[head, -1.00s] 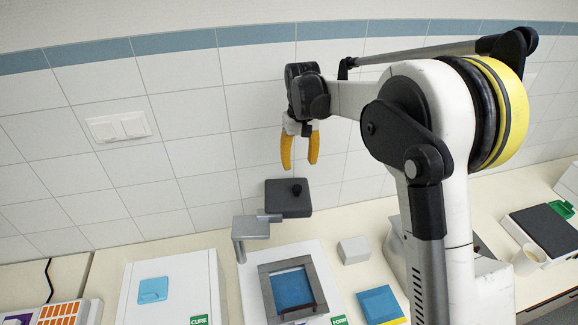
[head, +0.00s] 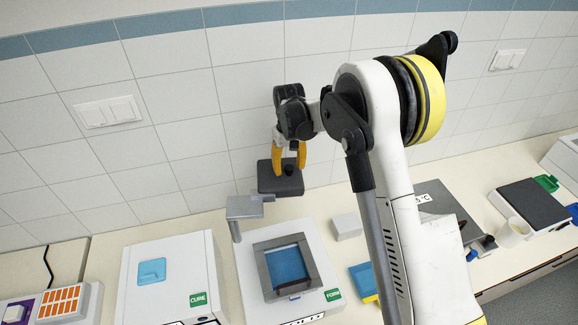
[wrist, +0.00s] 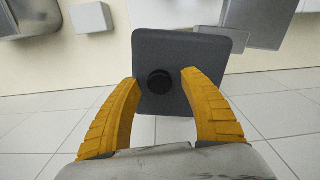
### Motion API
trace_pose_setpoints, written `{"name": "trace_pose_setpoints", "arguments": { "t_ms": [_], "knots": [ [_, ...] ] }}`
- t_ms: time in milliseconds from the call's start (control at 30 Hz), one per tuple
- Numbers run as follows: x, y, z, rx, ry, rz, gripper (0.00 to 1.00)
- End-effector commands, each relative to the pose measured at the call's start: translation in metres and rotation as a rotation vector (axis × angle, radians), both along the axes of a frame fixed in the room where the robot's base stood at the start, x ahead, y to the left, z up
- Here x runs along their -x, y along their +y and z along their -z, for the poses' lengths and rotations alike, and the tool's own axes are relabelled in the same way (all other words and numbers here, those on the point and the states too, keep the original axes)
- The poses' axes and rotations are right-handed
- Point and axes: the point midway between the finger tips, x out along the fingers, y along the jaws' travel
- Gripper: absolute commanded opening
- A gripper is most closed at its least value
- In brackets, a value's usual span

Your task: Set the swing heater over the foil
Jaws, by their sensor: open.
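The swing heater is a dark grey square head (head: 280,180) with a black knob on top, joined to a lighter grey bracket and post (head: 243,208) at the back of the FORM unit. The foil looks to be the blue sheet (head: 287,265) in the grey frame on the FORM unit; the heater head is behind it, not over it. My gripper (head: 290,158) is open just above the heater head. In the wrist view, its yellow fingers (wrist: 158,100) stand on either side of the black knob (wrist: 159,82), with gaps to it, over the head (wrist: 190,45).
The white CURE unit (head: 170,275) stands left of the FORM unit (head: 245,275). A small light block (head: 347,226) and a blue-yellow item (head: 363,280) lie to the right. The tiled wall (head: 180,150) is close behind the heater.

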Motion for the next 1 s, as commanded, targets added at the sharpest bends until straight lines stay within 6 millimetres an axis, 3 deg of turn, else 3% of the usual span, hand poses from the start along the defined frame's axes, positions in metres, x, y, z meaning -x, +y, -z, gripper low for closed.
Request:
{"name": "trace_pose_setpoints", "arguments": {
  "t_ms": [100, 133, 300, 667, 1000],
  "knots": [
    [0.0, 0.0, 0.0, 0.0, 0.0, 0.0, 0.51],
    [0.0, 0.0, 0.0, 0.0, 0.0, 0.0, 0.47],
    [0.0, 0.0, 0.0, 0.0, 0.0, 0.0, 0.0],
    [0.009, -0.005, 0.001, 0.0, 0.0, 0.042, 0.0],
    [0.056, -0.028, 0.003, 0.0, 0.0, 0.27, 0.0]
  ]
}}
